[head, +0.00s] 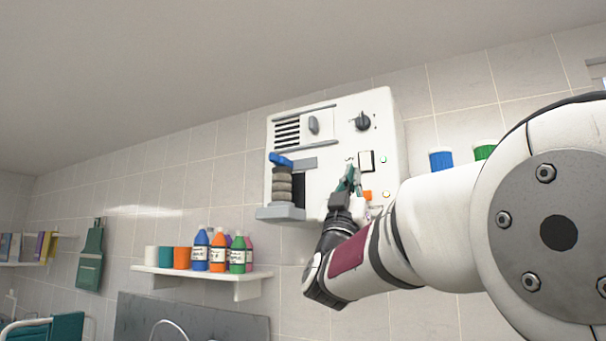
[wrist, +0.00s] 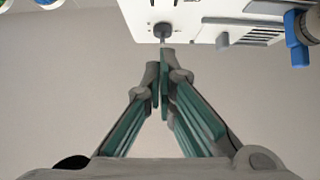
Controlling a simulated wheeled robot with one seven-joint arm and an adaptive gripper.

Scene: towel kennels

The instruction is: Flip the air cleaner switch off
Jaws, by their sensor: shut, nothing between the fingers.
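The air cleaner appears to be the white box (head: 335,105) mounted on the tiled wall. Its front carries a white rocker switch in a dark frame (head: 366,161), a black rotary knob (head: 363,122), a grey lever (head: 313,125) and an orange button (head: 367,195). My gripper (head: 351,172) is shut and empty, its tips just left of the rocker in the head view; contact cannot be told. In the wrist view my gripper (wrist: 160,67) points at the box (wrist: 190,12), near the dark knob (wrist: 162,31). The rocker is not distinguishable there, so its position is unclear.
A shelf (head: 202,274) with bottles and cups is lower left. Blue (head: 441,160) and green (head: 485,152) containers stand right of the box, partly behind my arm.

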